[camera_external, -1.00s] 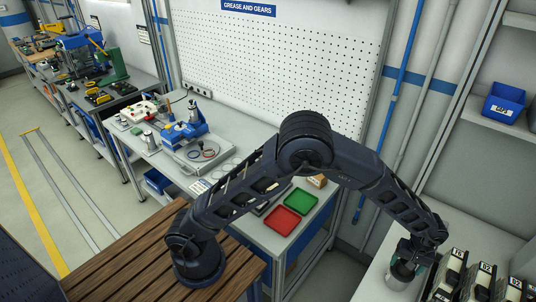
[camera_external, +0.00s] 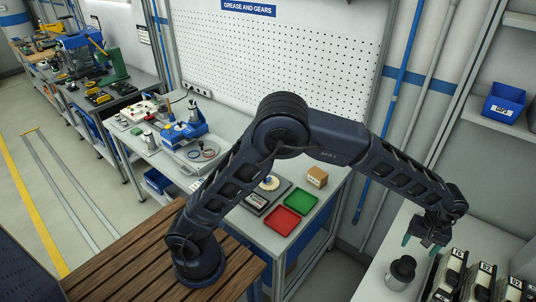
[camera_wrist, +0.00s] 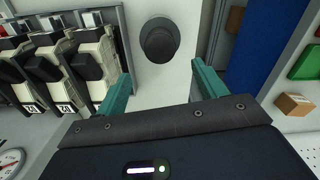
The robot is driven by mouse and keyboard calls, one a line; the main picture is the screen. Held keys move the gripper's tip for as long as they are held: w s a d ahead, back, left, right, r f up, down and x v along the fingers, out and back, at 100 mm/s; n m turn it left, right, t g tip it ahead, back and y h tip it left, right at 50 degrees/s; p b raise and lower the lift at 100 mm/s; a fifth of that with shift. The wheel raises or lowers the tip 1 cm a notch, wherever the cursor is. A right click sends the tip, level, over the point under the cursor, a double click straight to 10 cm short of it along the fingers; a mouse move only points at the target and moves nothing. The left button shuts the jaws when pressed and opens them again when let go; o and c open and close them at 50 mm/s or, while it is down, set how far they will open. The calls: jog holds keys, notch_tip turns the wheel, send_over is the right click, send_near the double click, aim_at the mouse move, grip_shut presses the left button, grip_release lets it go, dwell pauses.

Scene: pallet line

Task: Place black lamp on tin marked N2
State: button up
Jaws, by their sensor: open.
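A black, round-topped object (camera_external: 402,268), which looks like the black lamp, sits upright on the light table at lower right. A grey tin-like base (camera_external: 397,284) shows under it; no N2 mark is readable. In the wrist view the black lamp (camera_wrist: 160,40) is seen from above, and anything under it is hidden. My gripper (camera_external: 421,246) is open and empty, above and a little right of the lamp, apart from it. In the wrist view its teal fingers (camera_wrist: 162,84) are spread wide, with the lamp beyond them.
A row of black-and-white labelled units (camera_external: 455,270) stands close to the right of the lamp. A workbench at centre holds a red tray (camera_external: 282,221), a green tray (camera_external: 300,201) and a small cardboard box (camera_external: 317,177). The table left of the lamp is clear.

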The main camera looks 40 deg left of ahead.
jog(key=w+a+r+t, duration=0.1)
jog(key=a+r, duration=0.4)
jog(key=a, duration=0.6)
jog(key=w+a+r+h, duration=0.15)
jog(key=a+r, duration=0.35)
jog(key=a, duration=0.7)
jog(key=w+a+r+t, duration=0.1)
jog(key=w+a+r, duration=0.1)
jog(key=a+r, duration=0.65)
jog(key=s+a+f+t, duration=0.1)
jog(key=s+a, duration=0.6)
jog(key=a, duration=0.3)
jog(key=s+a+f+m+y, duration=0.1)
jog(key=s+a, duration=0.6)
jog(key=a, duration=0.3)
jog(key=s+a+f+m+t, duration=0.1)
jog(key=s+a+f, duration=0.1)
jog(key=s+a, duration=0.5)
jog(key=a, duration=0.4)
jog(key=shift+s+t, duration=0.3)
jog(key=shift+s, duration=0.05)
